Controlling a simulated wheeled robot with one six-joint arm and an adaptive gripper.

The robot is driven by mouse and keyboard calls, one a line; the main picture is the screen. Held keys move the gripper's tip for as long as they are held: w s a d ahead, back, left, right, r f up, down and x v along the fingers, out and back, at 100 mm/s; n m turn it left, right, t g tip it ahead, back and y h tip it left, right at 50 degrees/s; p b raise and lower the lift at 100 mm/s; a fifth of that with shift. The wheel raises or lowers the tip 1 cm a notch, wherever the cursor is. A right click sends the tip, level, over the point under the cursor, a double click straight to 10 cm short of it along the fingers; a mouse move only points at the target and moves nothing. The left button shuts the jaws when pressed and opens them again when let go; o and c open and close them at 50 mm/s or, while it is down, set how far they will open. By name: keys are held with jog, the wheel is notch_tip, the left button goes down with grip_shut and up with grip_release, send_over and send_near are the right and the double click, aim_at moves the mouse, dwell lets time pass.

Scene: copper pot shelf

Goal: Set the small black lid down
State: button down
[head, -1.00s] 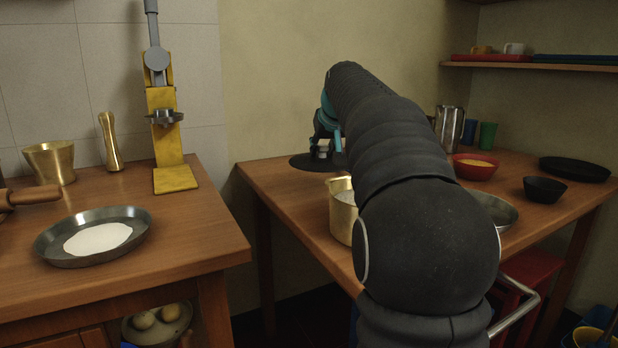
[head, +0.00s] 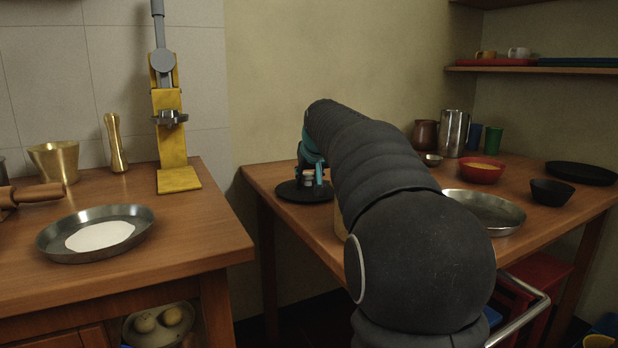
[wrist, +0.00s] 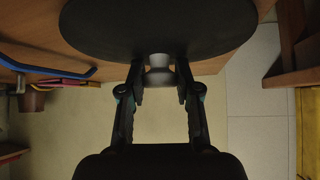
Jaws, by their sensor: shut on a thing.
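The small black lid (head: 290,195) is a flat dark disc with a pale knob (head: 312,181), over the left part of the right-hand wooden table. In the wrist view the lid (wrist: 160,25) spans the top of the picture. My gripper (wrist: 159,72) has its two fingers on either side of the knob and is shut on it. In the head view my gripper (head: 312,177) is partly hidden by my arm. The lid looks level and close to the table top; I cannot tell whether it touches.
A brass pot (head: 340,218) stands mostly hidden behind my arm. A steel pan (head: 484,222), a red bowl (head: 480,174), a black bowl (head: 552,192) and a metal pitcher (head: 454,134) stand farther right. A gap separates the left counter (head: 200,240) from this table.

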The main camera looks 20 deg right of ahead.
jog(key=shift+f, duration=0.1)
jog(key=c, duration=0.8)
grip_release()
jog(key=shift+s+r, duration=0.15)
jog(key=shift+r, duration=0.15)
jog(key=p+v, duration=0.1)
jog(key=v, duration=1)
jog(key=shift+s+r, duration=0.15)
jog(key=shift+s, duration=0.05)
